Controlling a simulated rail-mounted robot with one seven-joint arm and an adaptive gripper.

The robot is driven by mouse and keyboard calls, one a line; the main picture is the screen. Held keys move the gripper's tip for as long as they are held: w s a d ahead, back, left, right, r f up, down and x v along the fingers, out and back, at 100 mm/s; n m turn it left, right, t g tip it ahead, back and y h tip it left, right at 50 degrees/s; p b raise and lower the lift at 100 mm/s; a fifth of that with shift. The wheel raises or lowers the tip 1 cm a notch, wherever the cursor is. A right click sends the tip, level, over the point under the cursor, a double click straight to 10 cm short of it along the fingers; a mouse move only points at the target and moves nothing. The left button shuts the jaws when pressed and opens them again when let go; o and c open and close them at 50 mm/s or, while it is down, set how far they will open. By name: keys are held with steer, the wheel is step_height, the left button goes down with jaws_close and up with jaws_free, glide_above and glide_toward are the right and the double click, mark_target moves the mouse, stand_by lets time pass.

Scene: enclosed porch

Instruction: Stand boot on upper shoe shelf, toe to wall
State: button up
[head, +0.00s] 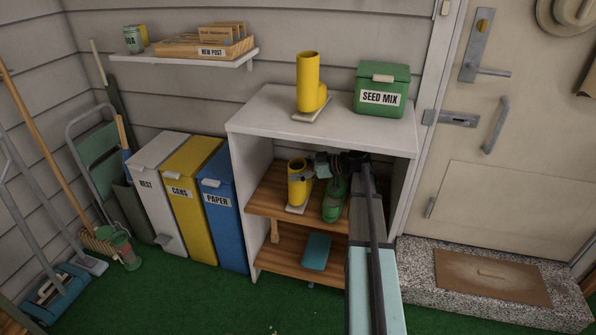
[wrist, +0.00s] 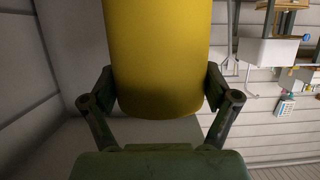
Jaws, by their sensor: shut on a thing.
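A yellow boot (head: 298,188) stands upright, or nearly so, at the left of the upper shoe shelf (head: 266,203) inside the white cabinet. A pale pad (head: 296,210) shows at its base. My gripper (head: 308,171) reaches in from the right and is shut on this boot's upper part. In the wrist view the yellow boot (wrist: 160,55) fills the space between both fingers. Its toe direction and exact contact with the shelf are not clear.
A green shoe (head: 335,202) sits right of the held boot, close to my arm. A teal item (head: 316,251) lies on the lower shelf (head: 277,250). A green seed box (head: 382,92) stands on the cabinet top. Bins (head: 219,215) stand left; a doorstep (head: 420,268) lies right.

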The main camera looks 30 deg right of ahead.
steer(key=o, duration=1.6)
steer(key=shift+s+d+r, duration=0.15)
steer(key=shift+p+v, duration=0.45)
steer(key=shift+v, duration=3.05)
